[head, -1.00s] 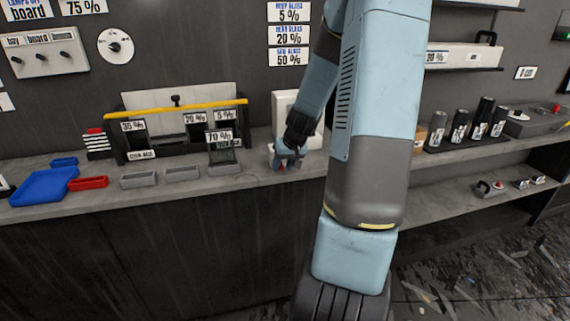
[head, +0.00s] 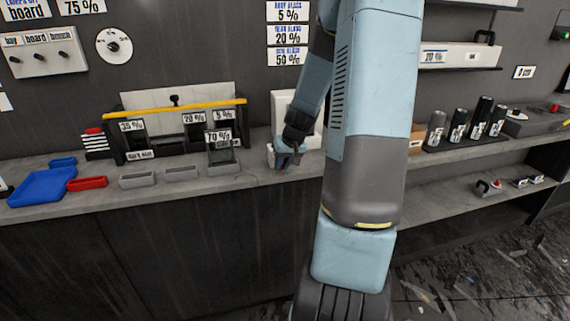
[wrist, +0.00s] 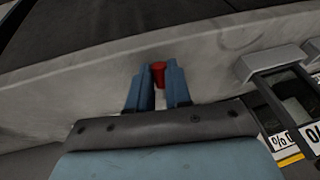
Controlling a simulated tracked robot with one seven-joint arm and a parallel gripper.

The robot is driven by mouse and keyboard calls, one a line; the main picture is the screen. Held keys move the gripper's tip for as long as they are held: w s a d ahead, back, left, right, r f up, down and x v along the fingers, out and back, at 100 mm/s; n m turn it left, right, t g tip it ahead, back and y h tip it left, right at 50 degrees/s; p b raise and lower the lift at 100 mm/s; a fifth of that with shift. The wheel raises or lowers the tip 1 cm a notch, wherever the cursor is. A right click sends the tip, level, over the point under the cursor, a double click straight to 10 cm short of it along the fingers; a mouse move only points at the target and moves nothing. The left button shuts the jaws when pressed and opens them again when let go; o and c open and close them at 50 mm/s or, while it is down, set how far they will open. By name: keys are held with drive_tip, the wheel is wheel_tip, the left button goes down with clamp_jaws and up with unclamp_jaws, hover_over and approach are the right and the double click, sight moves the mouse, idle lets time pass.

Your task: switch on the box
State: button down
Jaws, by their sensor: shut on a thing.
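A white upright box (head: 281,103) stands on the counter against the wall, with a low pale base in front of it. My gripper (head: 284,164) points down at this base and hides part of it. In the wrist view, a small red piece (wrist: 158,75) sits between the two blue fingertips of my gripper (wrist: 158,84), which are close around it. Whether the red piece is a switch on the box cannot be told. My arm hides the box's right side.
A dark rack with a yellow bar (head: 175,109) and percent-labelled panes stands left of the box. Grey trays (head: 138,179), a red tray (head: 87,183) and a blue tray (head: 42,187) lie further left. Dark cans (head: 457,125) stand right. A switch panel (head: 44,52) hangs on the wall.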

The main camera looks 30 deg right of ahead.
sight(281, 168)
drive_tip(key=shift+w+d+r, duration=0.1)
drive_tip(key=shift+w+r+m+g+y, duration=0.15)
drive_tip(key=shift+r+g+y, duration=0.15)
drive_tip(key=shift+g, duration=0.65)
drive_tip(key=shift+w+r+m+g+y, duration=0.1)
drive_tip(key=shift+r+m+g+y, duration=0.15)
drive_tip(key=shift+g, duration=0.7)
drive_tip(key=shift+w+d+r+g+y, duration=0.1)
drive_tip(key=shift+w+r+g+y, duration=0.1)
drive_tip(key=shift+g, duration=0.65)
drive_tip(key=shift+w+d+r+g+y, duration=0.15)
drive_tip(key=shift+r+g+y, duration=0.1)
drive_tip(key=shift+g, duration=0.55)
drive_tip(key=shift+w+d+r+g+y, duration=0.1)
drive_tip(key=shift+w+r+g+y, duration=0.1)
drive_tip(key=shift+g, duration=0.65)
drive_tip(key=c, duration=1.1)
unclamp_jaws()
drive_tip(key=shift+a, duration=0.1)
drive_tip(key=shift+o, duration=0.2)
